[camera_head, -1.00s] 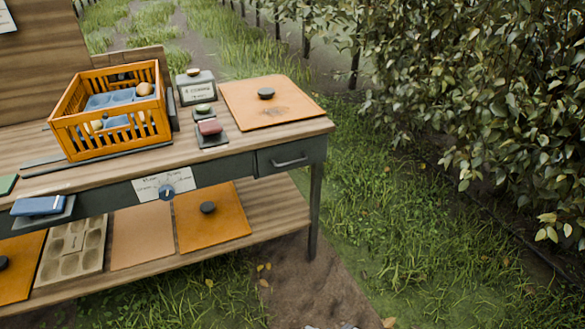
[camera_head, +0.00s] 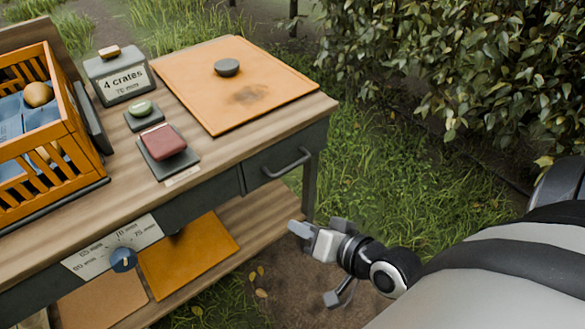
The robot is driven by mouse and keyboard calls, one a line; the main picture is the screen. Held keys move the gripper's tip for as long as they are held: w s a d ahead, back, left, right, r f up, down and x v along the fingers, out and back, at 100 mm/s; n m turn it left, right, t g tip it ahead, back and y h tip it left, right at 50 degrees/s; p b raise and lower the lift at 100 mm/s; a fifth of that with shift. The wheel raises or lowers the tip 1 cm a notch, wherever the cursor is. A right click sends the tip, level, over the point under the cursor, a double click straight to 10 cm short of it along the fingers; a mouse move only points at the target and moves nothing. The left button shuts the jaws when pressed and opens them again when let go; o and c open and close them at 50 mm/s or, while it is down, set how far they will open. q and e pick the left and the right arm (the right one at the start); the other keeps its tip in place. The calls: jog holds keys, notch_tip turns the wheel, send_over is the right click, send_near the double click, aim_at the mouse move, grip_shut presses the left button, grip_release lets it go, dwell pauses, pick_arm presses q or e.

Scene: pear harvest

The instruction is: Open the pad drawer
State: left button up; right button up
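The pad drawer (camera_head: 264,173) is a dark grey front under the right end of the bench top. It looks closed, its face about flush with the apron beside it. Its curved metal handle (camera_head: 288,164) faces me. My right gripper (camera_head: 312,262) is in front of the bench, below and a little right of the handle, apart from it. Its two fingers are spread wide with nothing between them. My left gripper is out of view.
A blue dial (camera_head: 123,259) is on the apron. Dense foliage (camera_head: 440,60) is at right.

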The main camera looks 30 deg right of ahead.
aim_at(292, 164)
jog(key=w+d+r+m+t+h+b, duration=0.1)
jog(key=d+r+m+t+h+b, duration=0.2)
jog(key=d+m, duration=0.65)
jog(key=shift+m+y, duration=0.35)
jog(key=shift+y, duration=0.35)
jog(key=x, duration=1)
jog(key=f+b+x, duration=0.1)
jog(key=x, duration=0.5)
jog(key=shift+s+a+f, duration=0.1)
jog(key=shift+s+a, duration=0.1)
jog(key=shift+a, duration=0.1)
grip_shut()
